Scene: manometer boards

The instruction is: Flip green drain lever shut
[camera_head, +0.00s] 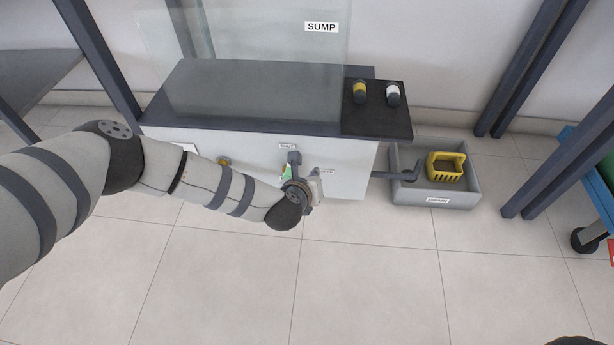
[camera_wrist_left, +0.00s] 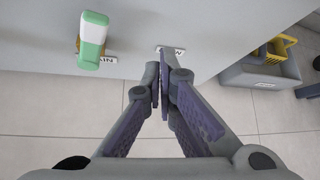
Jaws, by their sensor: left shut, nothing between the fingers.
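The green drain lever (camera_wrist_left: 92,40), green with a white band, is on the white front panel of the sump bench at upper left in the left wrist view. A label behind it is partly covered. In the head view only a bit of the green lever (camera_head: 286,172) shows beside my left wrist. My left gripper (camera_wrist_left: 164,72) is shut and empty. In the left wrist view its fingertips are to the right of the lever, apart from it, below a second label (camera_wrist_left: 172,50). In the head view my left gripper (camera_head: 314,188) is in front of the panel. My right gripper is not in view.
A grey drain tray (camera_head: 405,190) with a yellow basket (camera_head: 446,166) stands on the floor right of the bench, below an outlet pipe (camera_head: 398,175). A brass fitting (camera_head: 223,162) is left on the panel. Floor in front is clear.

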